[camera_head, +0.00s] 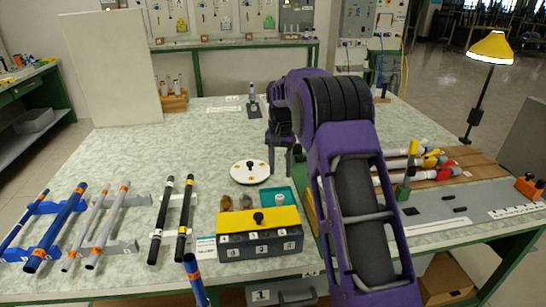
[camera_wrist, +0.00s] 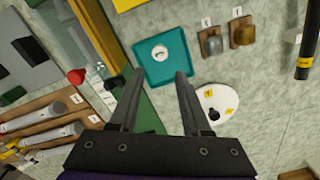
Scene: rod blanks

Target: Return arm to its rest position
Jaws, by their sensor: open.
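My gripper (camera_head: 280,168) hangs over the middle of the table, fingers down, behind the yellow-topped box. In the wrist view my gripper (camera_wrist: 157,76) is open, with nothing between its fingers. Its fingertips show just below the teal tray (camera_wrist: 148,48), which holds a small white round piece (camera_wrist: 159,53). My purple arm reaches from the lower right of the head view and hides part of the table. The white disc (camera_head: 239,172) with a dark knob lies just left of my gripper; it also shows in the wrist view (camera_wrist: 228,98).
Blue rods (camera_head: 58,228), grey rods (camera_head: 106,230) and black rods (camera_head: 184,218) lie on racks at left. The dark box with a yellow top (camera_head: 258,218) stands in front. White rods lie on a wooden board (camera_head: 480,160) at right, near a yellow lamp (camera_head: 491,48).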

